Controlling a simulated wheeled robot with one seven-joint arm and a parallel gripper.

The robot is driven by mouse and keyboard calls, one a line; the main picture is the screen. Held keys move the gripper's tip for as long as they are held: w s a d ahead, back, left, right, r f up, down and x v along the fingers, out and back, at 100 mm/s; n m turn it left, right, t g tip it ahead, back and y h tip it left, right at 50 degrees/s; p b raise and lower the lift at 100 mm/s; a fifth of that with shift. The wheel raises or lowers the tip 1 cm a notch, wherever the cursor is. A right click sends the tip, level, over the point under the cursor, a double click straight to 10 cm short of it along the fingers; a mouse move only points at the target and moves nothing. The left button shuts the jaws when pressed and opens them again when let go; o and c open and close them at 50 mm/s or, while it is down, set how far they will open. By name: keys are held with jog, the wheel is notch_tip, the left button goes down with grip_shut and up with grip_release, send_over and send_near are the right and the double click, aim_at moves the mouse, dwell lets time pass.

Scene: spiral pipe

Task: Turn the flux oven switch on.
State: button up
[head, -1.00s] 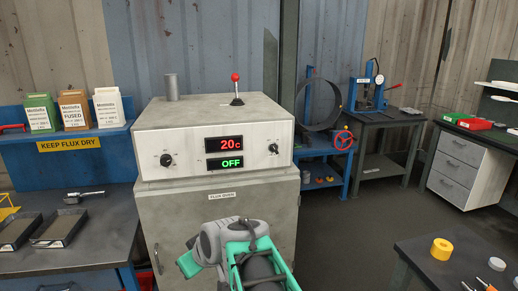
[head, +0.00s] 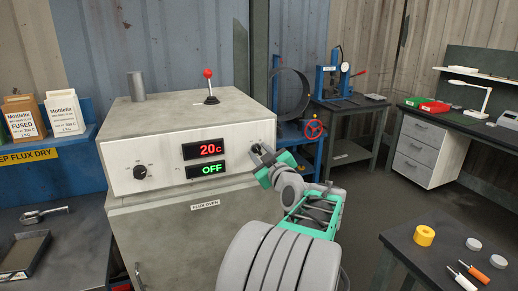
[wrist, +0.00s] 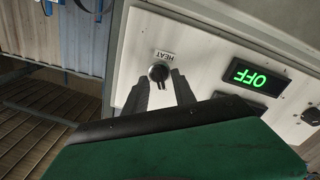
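The flux oven (head: 190,120) is a grey box with a white front panel. Its red display (head: 204,149) reads 20c and its green display (head: 208,169) reads OFF. In the wrist view, a dark round switch (wrist: 158,72) under the label HEAT sits on the panel, upside down in the picture, left of the OFF display (wrist: 250,78). My gripper (head: 261,151) is at the right end of the panel and hides this switch in the head view. In the wrist view my gripper (wrist: 161,82) is open, its fingertips on either side of the switch; contact cannot be told.
Another black knob (head: 140,172) is on the panel's left. A red-topped lever (head: 209,85) and a grey pipe (head: 136,86) stand on the oven. A table (head: 450,255) with a yellow roll (head: 425,235) is at front right. Dark floor lies behind it.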

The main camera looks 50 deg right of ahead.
jog(key=shift+w+d, duration=0.15)
jog(key=shift+w, duration=0.15)
jog(key=shift+c, duration=0.3)
grip_shut()
